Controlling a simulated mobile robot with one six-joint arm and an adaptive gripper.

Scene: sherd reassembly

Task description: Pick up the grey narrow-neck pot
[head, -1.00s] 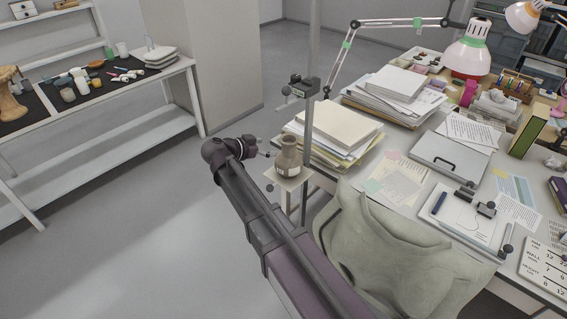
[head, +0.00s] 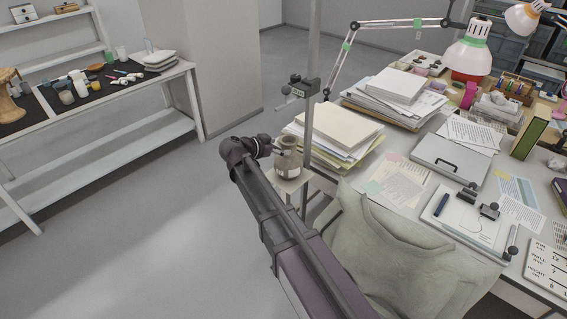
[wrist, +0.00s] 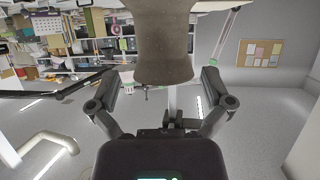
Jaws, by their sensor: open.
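The grey narrow-neck pot (head: 287,163) looks brownish-grey and stands upright on a small pale stand (head: 291,184) beside the desk. A light patch shows on its body. My gripper (head: 277,149) is at the left of its neck in the head view and partly covers the pot. In the wrist view, part of the pot (wrist: 163,35) hangs down from the top edge between my two open fingers (wrist: 160,78). Gaps show on both sides of it, so I see no contact. The rest of the pot is outside the wrist view.
The floor (head: 130,230) to the left is clear.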

